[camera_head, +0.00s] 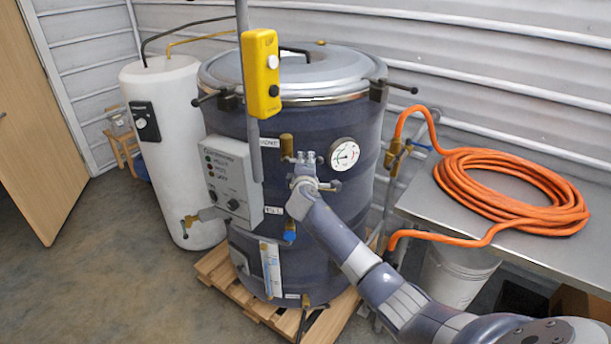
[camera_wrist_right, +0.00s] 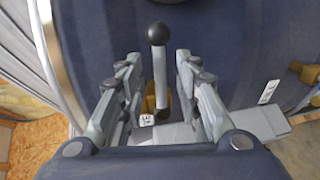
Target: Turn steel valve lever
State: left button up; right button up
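The steel valve lever (camera_wrist_right: 159,78) is a straight metal bar with a black ball knob (camera_wrist_right: 158,34) at its far end. In the right wrist view it stands between the two fingers of my right gripper (camera_wrist_right: 157,82), with a gap on each side. A brass valve body shows partly behind it, near its base. In the head view my right gripper (camera_head: 306,158) is at the front of the dark blue drum (camera_head: 362,120), left of the round gauge; I cannot make out the lever there. My left gripper is not in view.
A grey control box (camera_head: 228,178) and a yellow box (camera_head: 260,75) on a pole are left of my right gripper. The gauge (camera_head: 344,154) is close on its right. An orange hose (camera_head: 510,190) lies coiled on a steel table (camera_head: 450,215). Open floor is at left.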

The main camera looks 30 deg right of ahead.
jog(key=v, duration=0.9)
jog(key=shift+f, duration=0.15)
jog(key=s+a+f+g+y+b, duration=0.1)
jog(key=s+a+f+y, duration=0.15)
jog(key=f, duration=0.85)
jog(key=s+a+f+m+g+y+b, duration=0.15)
jog(key=s+f, duration=0.25)
jog(key=f, duration=0.7)
jog(key=s+a+f+g+y, duration=0.1)
jog(key=s+f+g, duration=0.15)
jog(key=f, duration=0.85)
jog(key=s+a+f+m+g+y+b, duration=0.1)
jog(key=s+a+f, duration=0.1)
jog(key=s+f, duration=0.7)
jog(key=s+a+f+m+g+y+b, duration=0.1)
jog(key=s+a+f, duration=0.1)
jog(key=s+f, duration=0.65)
jog(key=s+a+f+m+g, duration=0.1)
jog(key=s+f, duration=0.4)
jog(key=s, duration=0.5)
jog(key=s+a+f+m+g+y+b, duration=0.1)
jog(key=s+a+f, duration=0.3)
jog(key=s, duration=0.7)
jog(key=s+a+f+m+g, duration=0.2)
jog(key=s+f+m+g, duration=0.1)
jog(key=s+f, duration=0.5)
jog(key=s, duration=0.3)
jog(key=shift+s+a+y+b, duration=0.2)
jog(key=shift+a+y+b, duration=0.05)
jog(key=shift+y+b, duration=0.15)
